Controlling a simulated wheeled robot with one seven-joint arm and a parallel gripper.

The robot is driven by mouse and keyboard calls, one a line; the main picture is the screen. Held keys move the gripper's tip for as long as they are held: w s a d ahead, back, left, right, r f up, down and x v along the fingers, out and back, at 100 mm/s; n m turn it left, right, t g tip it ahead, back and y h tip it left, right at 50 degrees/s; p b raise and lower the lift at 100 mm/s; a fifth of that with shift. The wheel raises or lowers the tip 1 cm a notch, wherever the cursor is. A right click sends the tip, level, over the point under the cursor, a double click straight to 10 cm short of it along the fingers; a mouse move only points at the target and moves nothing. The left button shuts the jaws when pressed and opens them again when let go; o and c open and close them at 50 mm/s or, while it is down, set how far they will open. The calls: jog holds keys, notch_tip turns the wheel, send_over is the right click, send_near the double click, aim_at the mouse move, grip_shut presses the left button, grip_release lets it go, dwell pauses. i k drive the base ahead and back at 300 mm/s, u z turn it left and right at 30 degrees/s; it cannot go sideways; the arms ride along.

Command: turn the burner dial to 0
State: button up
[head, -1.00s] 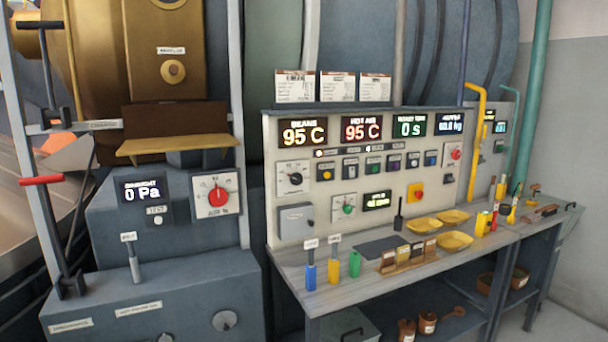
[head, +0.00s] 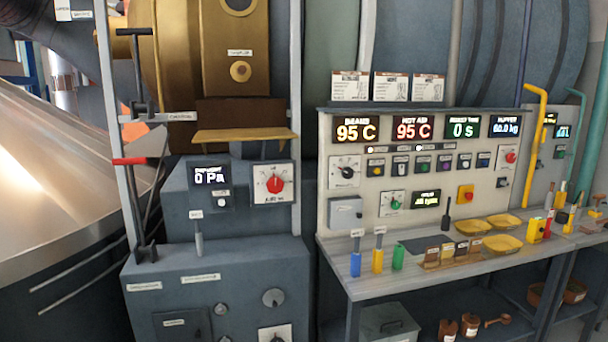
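Several dials are in view, and their small labels are too blurred to tell which one is the burner dial. A black dial (head: 347,172) on a white scale plate is at the left of the cream control panel. A green dial (head: 395,204) is lower on the same panel. A red dial (head: 275,184), labelled something like "AIR %", is on the blue-grey machine at the left. Another dial plate (head: 275,333) on the lower cabinet is cut off by the bottom edge. My gripper is not in view.
The control panel (head: 420,225) has lit readouts, including 95 C twice. The bench (head: 340,275) below it holds colored cylinders, yellow trays (head: 503,243) and small tools.

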aim_at(347, 172)
jog(key=u, duration=0.25)
jog(key=i, duration=0.4)
jog(key=u, duration=0.55)
jog(key=i, duration=0.95)
jog(key=u, duration=0.05)
